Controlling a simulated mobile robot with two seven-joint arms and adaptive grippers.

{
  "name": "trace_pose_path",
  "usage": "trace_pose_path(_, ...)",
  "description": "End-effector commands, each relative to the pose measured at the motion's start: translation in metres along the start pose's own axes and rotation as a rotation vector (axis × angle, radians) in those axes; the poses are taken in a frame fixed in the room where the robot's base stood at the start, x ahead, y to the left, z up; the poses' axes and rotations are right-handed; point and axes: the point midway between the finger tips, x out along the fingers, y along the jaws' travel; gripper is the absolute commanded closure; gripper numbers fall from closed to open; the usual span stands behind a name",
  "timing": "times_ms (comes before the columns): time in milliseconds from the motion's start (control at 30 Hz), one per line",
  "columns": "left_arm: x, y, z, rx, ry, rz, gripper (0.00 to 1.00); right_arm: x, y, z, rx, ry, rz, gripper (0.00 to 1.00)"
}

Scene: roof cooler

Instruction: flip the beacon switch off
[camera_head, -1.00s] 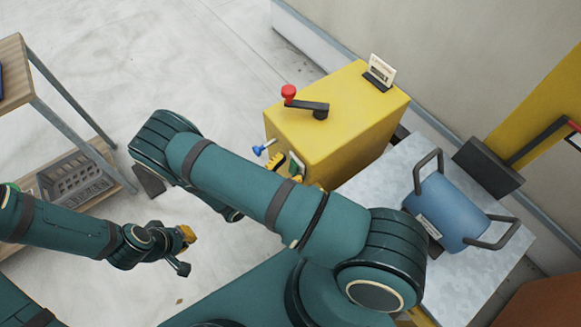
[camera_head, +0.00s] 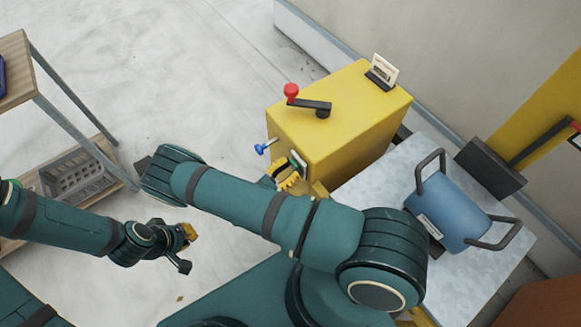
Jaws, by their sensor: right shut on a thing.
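A yellow box (camera_head: 340,130) stands right of centre in the head view. On its near face is a small pale switch plate (camera_head: 298,162), taken to be the beacon switch, partly hidden by my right gripper (camera_head: 288,174). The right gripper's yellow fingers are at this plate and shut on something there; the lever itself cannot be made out. My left gripper (camera_head: 186,250) hangs open and empty over the floor at lower left, well away from the box.
The box also carries a red-knobbed crank (camera_head: 308,102), a small card (camera_head: 382,71) and a blue knob (camera_head: 263,147). A blue cooler-like cylinder with handles (camera_head: 452,212) lies on a grey metal surface (camera_head: 500,270). A shelf (camera_head: 75,105) with a grey basket stands left.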

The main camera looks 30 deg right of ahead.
Motion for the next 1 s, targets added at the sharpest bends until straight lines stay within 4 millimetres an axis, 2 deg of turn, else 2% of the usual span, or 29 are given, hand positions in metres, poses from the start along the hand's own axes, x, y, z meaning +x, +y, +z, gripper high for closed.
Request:
trace_pose_path(433, 0.000, 0.000, 0.000, 0.000, 0.000, 0.000, 1.00, 0.002, 0.000, 0.000, -0.001, -0.051, -0.002, 1.00)
trace_pose_path(467, 0.000, 0.000, 0.000, 0.000, 0.000, 0.000, 1.00, 0.002, 0.000, 0.000, -0.001, -0.051, -0.002, 0.55)
trace_pose_path(500, 0.000, 0.000, 0.000, 0.000, 0.000, 0.000, 1.00, 0.002, 0.000, 0.000, 0.000, -0.051, -0.001, 0.41)
trace_pose_path(533, 0.000, 0.000, 0.000, 0.000, 0.000, 0.000, 1.00, 0.002, 0.000, 0.000, 0.000, -0.050, -0.001, 0.36)
trace_pose_path(867, 0.000, 0.000, 0.000, 0.000, 0.000, 0.000, 1.00, 0.001, 0.000, 0.002, 0.000, -0.047, -0.001, 0.36)
trace_pose_path(1000, 0.000, 0.000, 0.000, 0.000, 0.000, 0.000, 1.00, 0.004, 0.001, 0.015, 0.001, -0.047, -0.001, 0.36)
